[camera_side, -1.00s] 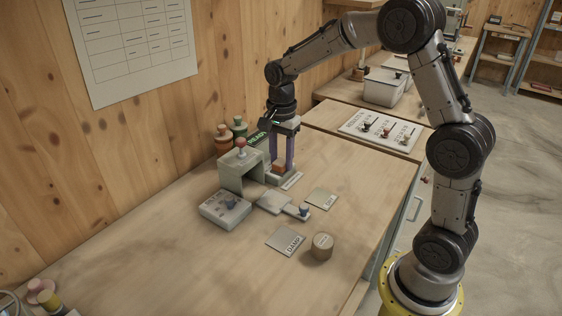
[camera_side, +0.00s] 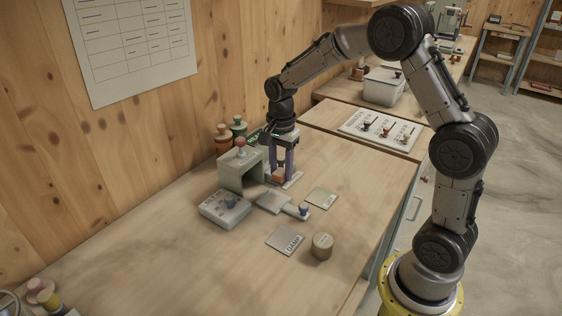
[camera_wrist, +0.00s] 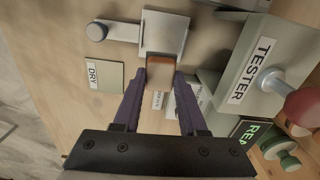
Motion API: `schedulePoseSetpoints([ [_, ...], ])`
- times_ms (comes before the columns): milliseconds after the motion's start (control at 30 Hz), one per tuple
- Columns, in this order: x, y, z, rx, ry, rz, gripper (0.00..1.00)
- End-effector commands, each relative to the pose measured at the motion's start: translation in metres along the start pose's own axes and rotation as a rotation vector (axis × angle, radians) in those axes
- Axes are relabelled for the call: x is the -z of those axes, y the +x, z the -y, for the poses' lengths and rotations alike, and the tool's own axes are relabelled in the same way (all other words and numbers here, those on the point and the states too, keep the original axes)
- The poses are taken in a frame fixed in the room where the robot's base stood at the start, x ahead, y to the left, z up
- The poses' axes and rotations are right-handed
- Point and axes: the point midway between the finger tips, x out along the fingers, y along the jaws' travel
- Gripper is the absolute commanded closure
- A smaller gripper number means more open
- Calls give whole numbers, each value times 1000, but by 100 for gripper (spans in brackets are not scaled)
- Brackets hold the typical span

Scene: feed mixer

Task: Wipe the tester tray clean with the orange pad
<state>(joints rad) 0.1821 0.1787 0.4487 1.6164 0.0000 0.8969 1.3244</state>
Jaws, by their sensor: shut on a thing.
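My gripper (camera_wrist: 160,76) is shut on the orange pad (camera_wrist: 160,70), which sits between the two purple fingertips. In the side view the pad (camera_side: 279,177) is low over the bench, beside the tester. The tester tray (camera_wrist: 165,34) is a flat grey plate with a handle and a blue knob. It lies just beyond the pad in the wrist view; I cannot tell whether they touch. In the side view the tray (camera_side: 271,202) is out in front of the tester (camera_side: 236,172), a grey-green housing with a red knob. Any dirt on the tray is too small to tell.
A DRY card (camera_wrist: 104,75), a DAMP card (camera_side: 285,241) and a round tan block (camera_side: 322,246) lie near the tray. A control box (camera_side: 224,208) stands before the tester. Green and orange jars (camera_side: 223,138) stand behind it.

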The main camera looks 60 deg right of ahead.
Motion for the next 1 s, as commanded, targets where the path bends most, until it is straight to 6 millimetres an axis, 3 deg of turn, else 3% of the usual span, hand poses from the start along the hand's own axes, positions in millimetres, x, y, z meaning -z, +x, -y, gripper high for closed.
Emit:
schedulePoseSetpoints([
  [433, 0, 46, -1, -5, 0, 1, 100],
  [1000, -53, 46, 3, -2, -3, 1, 100],
])
